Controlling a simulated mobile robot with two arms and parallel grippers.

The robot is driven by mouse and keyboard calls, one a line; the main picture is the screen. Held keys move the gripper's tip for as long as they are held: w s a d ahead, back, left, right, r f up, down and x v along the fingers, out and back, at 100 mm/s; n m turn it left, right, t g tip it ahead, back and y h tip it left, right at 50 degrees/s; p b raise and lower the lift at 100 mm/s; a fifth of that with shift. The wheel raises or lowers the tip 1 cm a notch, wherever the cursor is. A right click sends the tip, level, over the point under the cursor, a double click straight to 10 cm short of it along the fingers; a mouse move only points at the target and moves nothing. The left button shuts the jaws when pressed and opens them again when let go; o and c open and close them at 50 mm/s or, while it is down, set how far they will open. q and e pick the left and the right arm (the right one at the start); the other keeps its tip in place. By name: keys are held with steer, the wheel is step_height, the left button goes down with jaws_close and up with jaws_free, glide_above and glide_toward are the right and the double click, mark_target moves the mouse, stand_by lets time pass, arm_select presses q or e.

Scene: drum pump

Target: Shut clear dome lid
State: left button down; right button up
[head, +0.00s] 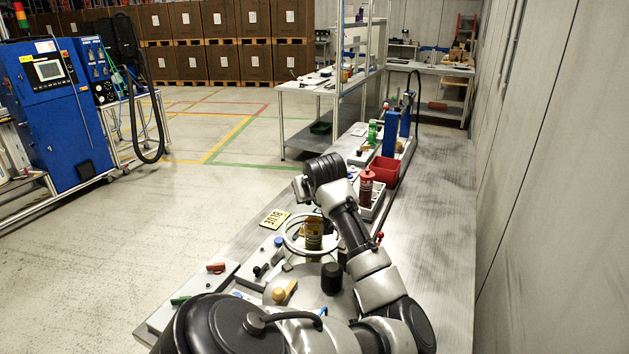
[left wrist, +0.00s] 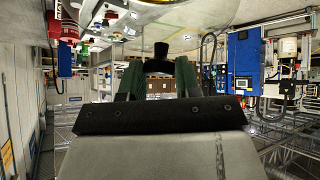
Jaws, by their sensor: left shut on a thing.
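In the left wrist view, the clear dome lid (left wrist: 205,17) shows as a pale, see-through curved surface along the top edge. A black knob (left wrist: 161,58) stands out from it. My left gripper (left wrist: 160,72) has its two green fingers on either side of the knob and is shut on it. My arm hides part of this area, and the fingers cannot be made out there. I cannot tell how far the lid is tilted. My right gripper is not in view.
A red bottle (head: 367,187), a red bin (head: 385,171) and blue units (head: 390,133) stand further along the bench (head: 432,215). The bench's right side is clear, beside the wall.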

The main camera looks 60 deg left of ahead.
arm_select(q)
steer(key=shift+f, duration=0.1)
steer(key=c, duration=0.8)
jaws_free()
steer(key=shift+b+v, duration=1.05)
steer(key=shift+v, duration=4.3)
